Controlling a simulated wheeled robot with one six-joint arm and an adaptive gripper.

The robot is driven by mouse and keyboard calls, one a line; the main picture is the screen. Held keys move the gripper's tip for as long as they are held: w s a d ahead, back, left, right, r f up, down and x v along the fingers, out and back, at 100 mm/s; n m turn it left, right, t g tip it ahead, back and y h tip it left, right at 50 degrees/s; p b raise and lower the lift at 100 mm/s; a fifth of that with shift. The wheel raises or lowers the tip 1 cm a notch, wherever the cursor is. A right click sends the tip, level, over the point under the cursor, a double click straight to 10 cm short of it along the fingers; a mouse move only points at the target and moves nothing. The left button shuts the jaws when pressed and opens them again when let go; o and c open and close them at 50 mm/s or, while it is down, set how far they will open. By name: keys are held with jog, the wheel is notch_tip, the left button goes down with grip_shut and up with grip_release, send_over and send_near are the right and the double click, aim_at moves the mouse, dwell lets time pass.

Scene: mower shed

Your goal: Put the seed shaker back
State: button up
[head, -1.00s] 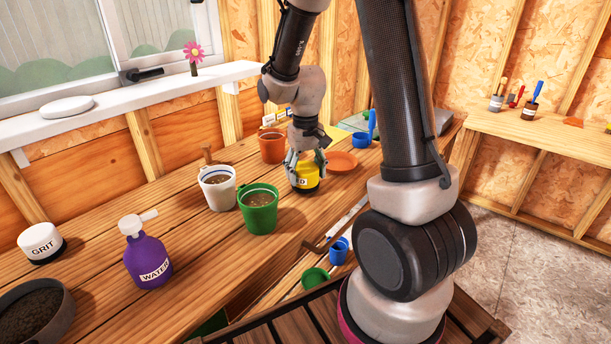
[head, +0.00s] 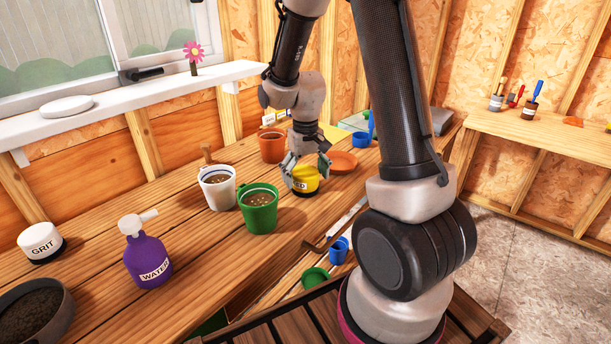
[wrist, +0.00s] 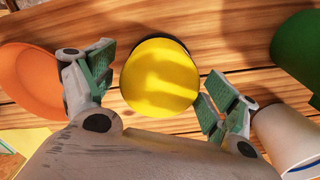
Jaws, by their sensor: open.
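The seed shaker (head: 305,183) is a yellow-topped tub with a partly hidden label, standing upright on the wooden bench. In the wrist view its round yellow lid (wrist: 160,78) lies between the two fingers. My gripper (head: 305,172) is open just above and around the shaker, with a gap on each side in the wrist view (wrist: 158,92). The gripper hides part of the lid in the head view.
A green pot (head: 259,210), a white pot (head: 217,188) and an orange pot (head: 272,146) stand close by. An orange saucer (head: 343,162) lies right behind the shaker. A purple water bottle (head: 147,256) and grit tub (head: 41,243) stand left.

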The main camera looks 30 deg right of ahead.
aim_at(305, 171)
notch_tip(305, 171, up, 12)
jog(key=s+r+t, duration=0.1)
jog(key=s+r, duration=0.2)
jog(key=s, duration=0.4)
jog(key=s+d+r+t, duration=0.1)
jog(key=s+r+t, duration=0.1)
jog(key=s, duration=0.4)
jog(key=s+r+t, duration=0.1)
jog(key=s+r, duration=0.3)
jog(key=s, duration=0.3)
jog(key=shift+s+d+r+n, duration=0.2)
jog(key=shift+s+r+n, duration=0.1)
jog(key=shift+s+r, duration=0.1)
jog(key=shift+a, duration=0.1)
